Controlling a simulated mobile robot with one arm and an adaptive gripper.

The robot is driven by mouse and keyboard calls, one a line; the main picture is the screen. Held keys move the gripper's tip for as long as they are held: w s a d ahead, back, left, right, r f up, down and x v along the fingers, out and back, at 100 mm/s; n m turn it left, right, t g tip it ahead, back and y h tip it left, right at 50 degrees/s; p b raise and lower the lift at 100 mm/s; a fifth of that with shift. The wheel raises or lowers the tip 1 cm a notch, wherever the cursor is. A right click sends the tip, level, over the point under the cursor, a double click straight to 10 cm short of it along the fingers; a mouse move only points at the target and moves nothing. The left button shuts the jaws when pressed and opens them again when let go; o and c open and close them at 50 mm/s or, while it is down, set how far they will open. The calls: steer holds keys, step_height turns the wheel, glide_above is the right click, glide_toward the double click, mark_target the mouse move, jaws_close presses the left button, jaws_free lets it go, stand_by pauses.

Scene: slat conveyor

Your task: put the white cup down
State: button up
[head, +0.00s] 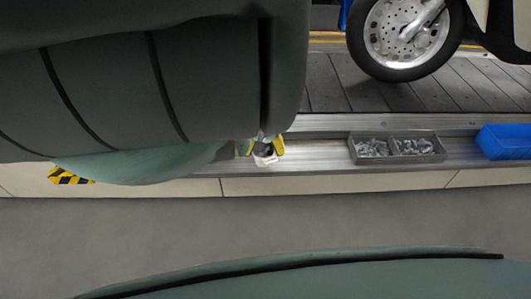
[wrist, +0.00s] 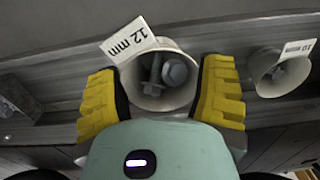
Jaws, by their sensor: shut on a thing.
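The white cup (wrist: 166,103) is between the yellow fingers of my gripper (wrist: 160,98) in the wrist view. My gripper is shut on it, one finger on each side. The cup holds metal bolts, and a tag (wrist: 130,40) at its rim reads "12 mm". In the head view my gripper (head: 262,149) is over the metal ledge (head: 310,158), with a little of the white cup (head: 265,160) showing. I cannot tell whether the cup's base touches the ledge.
A second white cup (wrist: 278,76) tagged "10 mm" stands to the right in the wrist view. In the head view, a grey divided tray of metal parts (head: 397,158) and a blue bin (head: 504,142) sit on the ledge. A scooter wheel (head: 403,38) stands on the slats behind.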

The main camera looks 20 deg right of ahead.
steer(key=shift+w+d+f+b, duration=0.15)
steer(key=shift+w+d, duration=0.15)
steer(key=shift+w, duration=0.3)
steer(key=shift+w+d+f+b, duration=0.15)
steer(key=shift+w+d, duration=0.15)
steer(key=shift+w, duration=0.3)
steer(key=shift+w+d+f+b, duration=0.1)
steer(key=shift+w+d+b, duration=0.1)
steer(key=shift+w+b, duration=0.3)
steer(key=shift+w+d+b, duration=0.2)
steer(key=shift+w+b, duration=0.05)
steer(key=shift+w, duration=0.35)
steer(key=shift+w+d+b, duration=0.25)
steer(key=shift+w+b, duration=0.25)
steer(key=shift+w, duration=0.2)
step_height(320, 180, down, 4)
steer(key=shift+r+b, duration=0.25)
steer(key=shift+b, duration=1)
steer(key=shift+r, duration=0.1)
steer(key=o, duration=1.2)
